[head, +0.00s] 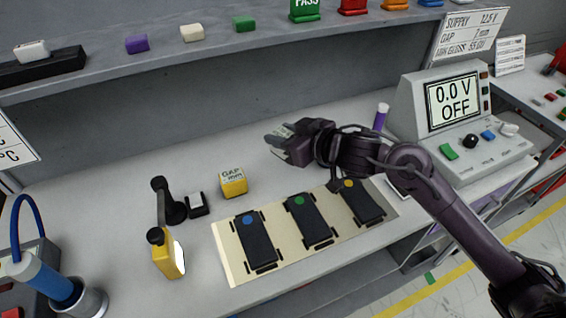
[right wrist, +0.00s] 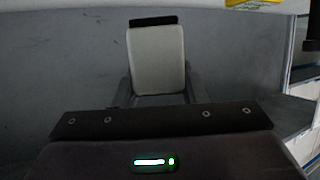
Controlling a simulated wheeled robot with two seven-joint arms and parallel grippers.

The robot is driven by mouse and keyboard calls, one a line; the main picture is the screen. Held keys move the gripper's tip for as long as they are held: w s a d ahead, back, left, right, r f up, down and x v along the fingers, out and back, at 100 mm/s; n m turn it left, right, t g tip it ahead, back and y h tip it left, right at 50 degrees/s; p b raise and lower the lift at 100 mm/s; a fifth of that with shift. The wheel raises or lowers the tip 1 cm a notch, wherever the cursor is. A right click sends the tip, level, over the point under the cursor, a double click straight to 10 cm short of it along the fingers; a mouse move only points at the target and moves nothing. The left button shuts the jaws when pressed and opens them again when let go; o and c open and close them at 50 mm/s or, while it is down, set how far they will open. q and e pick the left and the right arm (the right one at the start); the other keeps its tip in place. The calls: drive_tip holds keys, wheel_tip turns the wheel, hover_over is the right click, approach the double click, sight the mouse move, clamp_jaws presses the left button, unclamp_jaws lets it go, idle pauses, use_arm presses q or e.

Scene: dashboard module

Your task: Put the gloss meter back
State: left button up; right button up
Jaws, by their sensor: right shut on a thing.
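A pale grey block with a black end, probably the gloss meter (right wrist: 157,62), is held between the fingers of my right gripper (right wrist: 158,98). In the head view, my right gripper (head: 284,147) points left above the back of the bench, with a pale part of the block (head: 284,130) at its fingertips. Much of the block is hidden there by the fingers. My left gripper is not in view.
On the bench (head: 100,206) are a yellow gap gauge (head: 233,181), a small white-and-black item (head: 197,204), a black stand (head: 172,208), a yellow bottle (head: 166,254) and a cream tray (head: 228,252) with three dark modules. A supply unit (head: 455,105) stands right. A shelf (head: 90,78) runs behind.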

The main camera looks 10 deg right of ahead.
wheel_tip(320, 180, down, 2)
drive_tip(key=shift+w+f, duration=0.1)
drive_tip(key=shift+f, duration=1)
wheel_tip(320, 180, down, 3)
drive_tip(key=shift+r+b, duration=0.15)
drive_tip(key=shift+b, duration=0.2)
drive_tip(key=shift+f, duration=0.3)
drive_tip(key=o, duration=1.2)
drive_tip(key=shift+f, duration=0.15)
drive_tip(key=shift+c, duration=0.2)
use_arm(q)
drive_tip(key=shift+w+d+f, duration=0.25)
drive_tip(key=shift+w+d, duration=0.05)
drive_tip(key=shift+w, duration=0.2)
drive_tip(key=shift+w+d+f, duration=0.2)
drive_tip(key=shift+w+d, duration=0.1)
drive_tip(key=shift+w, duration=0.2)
